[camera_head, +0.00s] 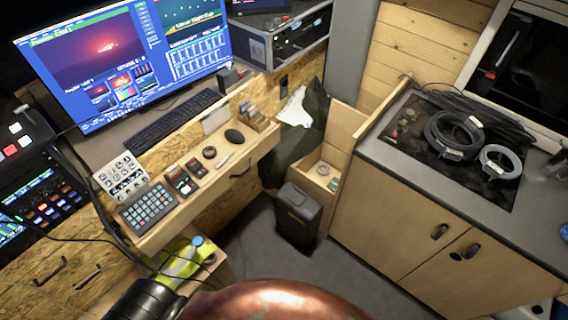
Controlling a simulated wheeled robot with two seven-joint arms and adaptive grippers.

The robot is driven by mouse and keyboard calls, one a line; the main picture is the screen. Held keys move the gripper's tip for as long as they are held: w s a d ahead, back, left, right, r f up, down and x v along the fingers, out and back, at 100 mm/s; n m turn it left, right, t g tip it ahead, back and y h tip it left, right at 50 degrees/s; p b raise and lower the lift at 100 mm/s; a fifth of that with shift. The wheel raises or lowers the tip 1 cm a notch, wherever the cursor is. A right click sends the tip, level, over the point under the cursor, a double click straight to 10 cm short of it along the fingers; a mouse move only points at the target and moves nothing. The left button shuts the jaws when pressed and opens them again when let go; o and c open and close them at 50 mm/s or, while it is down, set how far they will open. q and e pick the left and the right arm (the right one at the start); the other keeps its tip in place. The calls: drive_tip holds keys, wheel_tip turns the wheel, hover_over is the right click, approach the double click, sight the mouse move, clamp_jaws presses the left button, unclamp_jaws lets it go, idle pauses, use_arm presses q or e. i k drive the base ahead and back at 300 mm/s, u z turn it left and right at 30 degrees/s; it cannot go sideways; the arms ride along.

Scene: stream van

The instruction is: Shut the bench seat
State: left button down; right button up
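A pale wooden box in the back corner, which looks like the bench seat (345,130), stands beside the counter. An upright wooden panel rises at its back, and its inside shows from above with small items (323,170) in it. I cannot tell for sure whether the panel is its raised lid. A dark bin (298,215) stands on the floor in front and hides part of the box. Neither of my grippers shows. Part of my arm shows at the lower left edge, and a copper-coloured rounded part of me fills the bottom middle.
A desk with monitors, a keyboard (172,118) and control pads (148,207) runs along the left. A yellow-green item (182,262) lies below it. On the right, a grey counter (400,170) holds coiled cables (453,135). Dark floor (255,248) is clear in between.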

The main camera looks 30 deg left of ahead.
sight(343, 121)
drive_tip(key=u, duration=0.5)
drive_tip(key=i, duration=1)
drive_tip(key=u, duration=2.05)
drive_tip(key=k, duration=0.95)
drive_tip(key=z, duration=0.55)
